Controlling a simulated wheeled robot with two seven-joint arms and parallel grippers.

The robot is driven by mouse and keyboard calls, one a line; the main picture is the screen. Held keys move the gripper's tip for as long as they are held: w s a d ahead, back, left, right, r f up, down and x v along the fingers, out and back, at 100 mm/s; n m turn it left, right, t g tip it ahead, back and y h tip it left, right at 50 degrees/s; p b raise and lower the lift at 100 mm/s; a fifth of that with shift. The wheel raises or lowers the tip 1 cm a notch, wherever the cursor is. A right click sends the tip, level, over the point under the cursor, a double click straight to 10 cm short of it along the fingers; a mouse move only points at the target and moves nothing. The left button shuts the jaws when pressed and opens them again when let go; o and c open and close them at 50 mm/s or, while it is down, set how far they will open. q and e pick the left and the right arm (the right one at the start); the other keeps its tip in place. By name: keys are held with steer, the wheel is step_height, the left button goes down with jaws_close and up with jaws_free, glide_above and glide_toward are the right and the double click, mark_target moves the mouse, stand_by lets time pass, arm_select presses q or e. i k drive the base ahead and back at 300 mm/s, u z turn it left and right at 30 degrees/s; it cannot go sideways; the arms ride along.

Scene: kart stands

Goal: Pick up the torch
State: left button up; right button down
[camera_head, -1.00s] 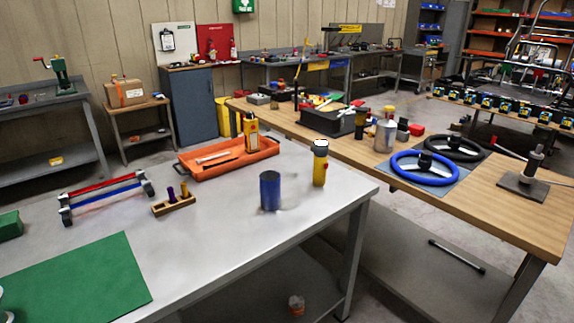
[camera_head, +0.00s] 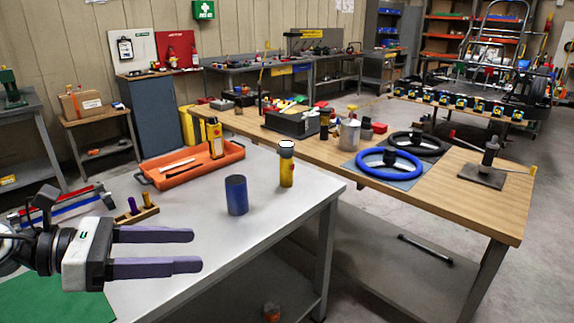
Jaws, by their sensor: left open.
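The torch (camera_head: 286,168) is a yellow cylinder with a black and white head. It stands upright on the grey metal table, near its far right edge. My left gripper (camera_head: 198,250) comes in from the left over the front of the table. Its two purple-grey fingers are apart with nothing between them, and they point right. The gripper is to the left and in front of the torch, well apart from it. My right gripper is not in view.
A blue cylinder (camera_head: 236,195) stands just left of the torch. A wooden bench (camera_head: 465,210) with steering wheels (camera_head: 389,163) lies to the right. The front right tabletop is clear.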

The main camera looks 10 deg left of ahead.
mark_target(286, 149)
steer(key=i, duration=1.95)
